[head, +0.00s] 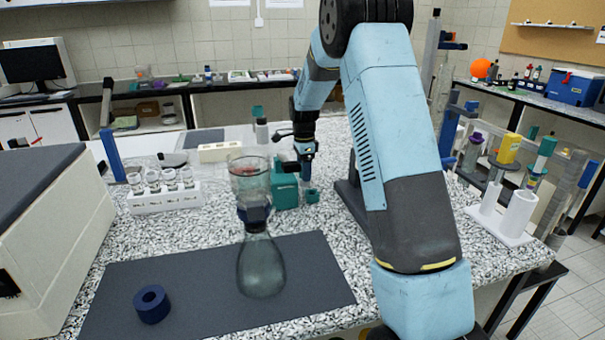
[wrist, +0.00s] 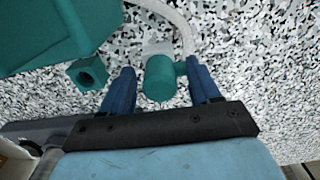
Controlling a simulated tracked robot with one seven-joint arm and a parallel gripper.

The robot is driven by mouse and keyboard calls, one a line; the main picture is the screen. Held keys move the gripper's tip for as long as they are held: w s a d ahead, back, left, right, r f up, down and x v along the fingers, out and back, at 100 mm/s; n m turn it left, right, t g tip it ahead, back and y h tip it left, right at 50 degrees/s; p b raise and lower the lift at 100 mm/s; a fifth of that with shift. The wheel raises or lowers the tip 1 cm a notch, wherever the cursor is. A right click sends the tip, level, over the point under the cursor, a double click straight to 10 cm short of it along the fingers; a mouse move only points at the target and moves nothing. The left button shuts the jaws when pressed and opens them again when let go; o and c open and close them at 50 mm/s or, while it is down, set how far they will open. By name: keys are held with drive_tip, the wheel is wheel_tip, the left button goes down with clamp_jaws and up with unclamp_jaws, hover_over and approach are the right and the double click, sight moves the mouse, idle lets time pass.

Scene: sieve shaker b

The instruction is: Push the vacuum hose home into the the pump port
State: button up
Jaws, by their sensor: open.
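The pump is a teal block (head: 286,188), standing behind the glass flask in the head view. It also fills the upper left of the wrist view (wrist: 45,30). The pump port, a small teal nub with a dark hole (wrist: 90,73), sticks out beside it. The vacuum hose, a pale curved tube (wrist: 186,28), runs to a teal cylindrical end piece (wrist: 160,79) right of the port and apart from it. My gripper (wrist: 162,78) is open, with one blue finger on each side of this end piece; contact cannot be told. In the head view my gripper (head: 306,172) is just above the end piece (head: 312,196).
A glass flask (head: 260,268) with a funnel on top stands on the dark mat (head: 200,290), near a blue ring (head: 152,304). A white rack of jars (head: 165,201) is at left. A white holder (head: 500,225) is at right.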

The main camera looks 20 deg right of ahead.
drive_tip(key=shift+c, duration=0.3)
clamp_jaws()
idle(0.5)
drive_tip(key=shift+r, duration=0.1)
drive_tip(key=shift+r, duration=2.9)
drive_tip(key=shift+r, duration=0.1)
drive_tip(key=shift+r, duration=1.45)
drive_tip(key=s+f, duration=0.2)
drive_tip(key=s, duration=0.8)
